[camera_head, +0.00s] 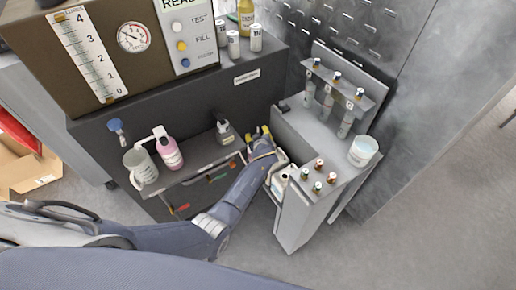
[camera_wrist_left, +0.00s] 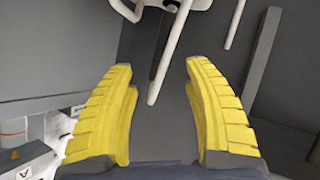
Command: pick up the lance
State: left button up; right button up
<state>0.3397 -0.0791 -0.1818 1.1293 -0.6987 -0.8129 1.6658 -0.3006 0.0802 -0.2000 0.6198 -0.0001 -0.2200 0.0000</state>
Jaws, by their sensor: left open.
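In the left wrist view a thin white rod (camera_wrist_left: 164,62) runs down between my open yellow fingers, its rounded lower end near the gap. It may be the lance; I cannot tell for sure. My left gripper (camera_wrist_left: 160,105) is open and no contact with the rod shows. In the head view my left gripper (camera_head: 262,134) is between the dark machine front and the grey cart, beside the cart's left edge. I cannot make out the rod there. My right gripper is not in view.
The grey cart (camera_head: 296,135) holds several small bottles, a vial rack and a white tub (camera_head: 363,151). The dark machine's shelf bears a pink bottle (camera_head: 169,153), a white jug (camera_head: 140,167) and a dark-capped bottle (camera_head: 224,131). Another white rod (camera_wrist_left: 235,24) hangs at the right.

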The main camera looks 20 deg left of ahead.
pick_arm(q)
jog(key=shift+x, duration=1)
grip_shut()
